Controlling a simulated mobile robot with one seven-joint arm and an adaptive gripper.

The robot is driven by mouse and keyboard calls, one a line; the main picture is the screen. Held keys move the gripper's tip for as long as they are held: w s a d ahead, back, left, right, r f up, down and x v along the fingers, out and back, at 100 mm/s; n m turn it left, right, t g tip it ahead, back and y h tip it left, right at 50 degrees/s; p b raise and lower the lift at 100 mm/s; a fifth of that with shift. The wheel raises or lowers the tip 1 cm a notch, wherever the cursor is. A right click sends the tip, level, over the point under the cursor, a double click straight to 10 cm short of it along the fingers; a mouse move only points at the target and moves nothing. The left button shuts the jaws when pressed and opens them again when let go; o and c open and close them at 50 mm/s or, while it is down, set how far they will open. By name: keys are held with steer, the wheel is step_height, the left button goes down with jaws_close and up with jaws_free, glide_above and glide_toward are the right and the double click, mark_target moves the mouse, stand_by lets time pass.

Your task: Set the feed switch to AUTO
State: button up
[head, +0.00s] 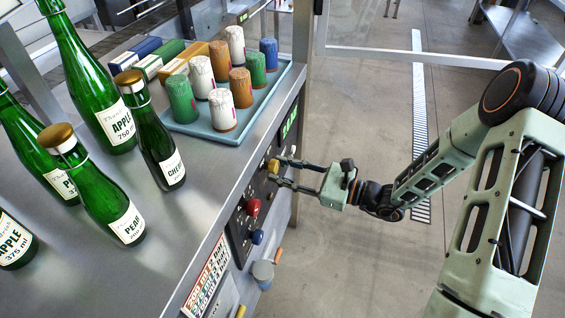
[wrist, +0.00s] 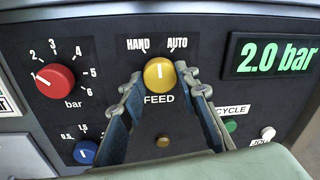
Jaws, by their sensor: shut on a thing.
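The feed switch is a yellow knob (wrist: 159,74) on the dark control panel (wrist: 115,40), above the word FEED. Its white mark points about straight up, between the HAND label (wrist: 138,44) at upper left and the AUTO label (wrist: 177,42) at upper right. My gripper (wrist: 164,82) is shut on the knob, one finger at each side. In the head view, my gripper (head: 281,172) reaches the panel from the right, and the yellow knob (head: 273,165) shows at its fingertips.
A red pressure knob (wrist: 55,81) and a blue knob (wrist: 86,152) sit left of the switch. A display (wrist: 275,55) reads 2.0 bar; green (wrist: 230,126) and white (wrist: 268,133) buttons lie below it. Bottles and a capsule tray (head: 205,131) stand on the bench above.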

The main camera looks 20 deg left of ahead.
steer(key=m+p, duration=0.3)
steer(key=shift+r+m+g, duration=0.25)
steer(key=shift+m+g, duration=0.05)
steer(key=m+p, duration=0.2)
steer(key=m, duration=0.1)
steer(key=shift+f+m+h, duration=0.15)
steer(key=shift+m+h, duration=0.15)
steer(key=shift+g+p, duration=0.3)
steer(key=shift+p, duration=0.05)
steer(key=o, duration=1.2)
steer(key=shift+c, duration=0.2)
steer(key=shift+d, duration=0.1)
steer(key=s+d+r, duration=0.1)
steer(key=d, duration=1)
steer(key=shift+s+d, duration=0.2)
steer(key=shift+d, duration=0.2)
